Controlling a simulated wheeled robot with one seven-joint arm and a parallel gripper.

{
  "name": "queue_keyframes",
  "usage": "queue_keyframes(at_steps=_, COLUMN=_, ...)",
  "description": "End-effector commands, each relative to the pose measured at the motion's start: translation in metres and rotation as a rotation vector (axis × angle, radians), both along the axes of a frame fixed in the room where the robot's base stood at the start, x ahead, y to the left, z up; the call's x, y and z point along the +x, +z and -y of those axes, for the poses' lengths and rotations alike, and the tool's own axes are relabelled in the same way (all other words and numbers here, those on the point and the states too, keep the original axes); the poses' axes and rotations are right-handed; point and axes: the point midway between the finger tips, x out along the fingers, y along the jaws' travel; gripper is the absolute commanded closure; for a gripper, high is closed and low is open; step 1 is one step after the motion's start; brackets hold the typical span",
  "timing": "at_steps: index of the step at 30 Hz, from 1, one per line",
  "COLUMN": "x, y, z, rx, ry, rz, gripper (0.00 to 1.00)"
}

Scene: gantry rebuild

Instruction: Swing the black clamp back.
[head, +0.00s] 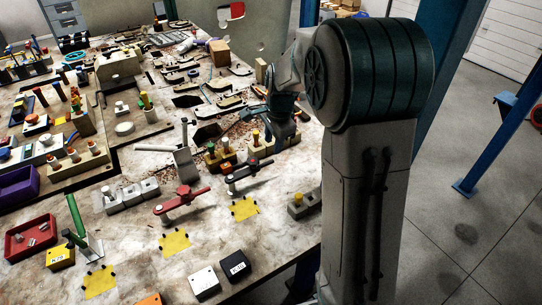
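The black clamp (243,173) is on the near right part of the worktable, just right of a similar red clamp (181,201). Its dark arm lies almost level, running from lower left to upper right over a pale base. My gripper (268,142) is beyond the black clamp and to its right, low among small blocks with coloured pegs. It looks apart from the clamp. Its fingertips are too small and dark to make out, so I cannot tell if they are open or shut.
Blocks with pegs (221,158) stand just behind the black clamp. Yellow patches (244,208) lie in front. Black and white boxes (235,265) sit near the front edge. The left side is crowded.

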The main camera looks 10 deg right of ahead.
Motion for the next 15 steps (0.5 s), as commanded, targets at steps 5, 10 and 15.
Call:
queue_keyframes(at_steps=5, x=0.006, y=-0.038, z=-0.002, rx=0.001, ry=-0.001, rz=-0.005, gripper=0.66)
queue_keyframes(at_steps=10, x=0.012, y=-0.063, z=-0.004, rx=0.0, ry=0.0, rz=-0.002, gripper=0.66)
queue_keyframes(at_steps=15, x=0.014, y=-0.076, z=-0.004, rx=0.0, ry=0.001, rz=0.0, gripper=0.66)
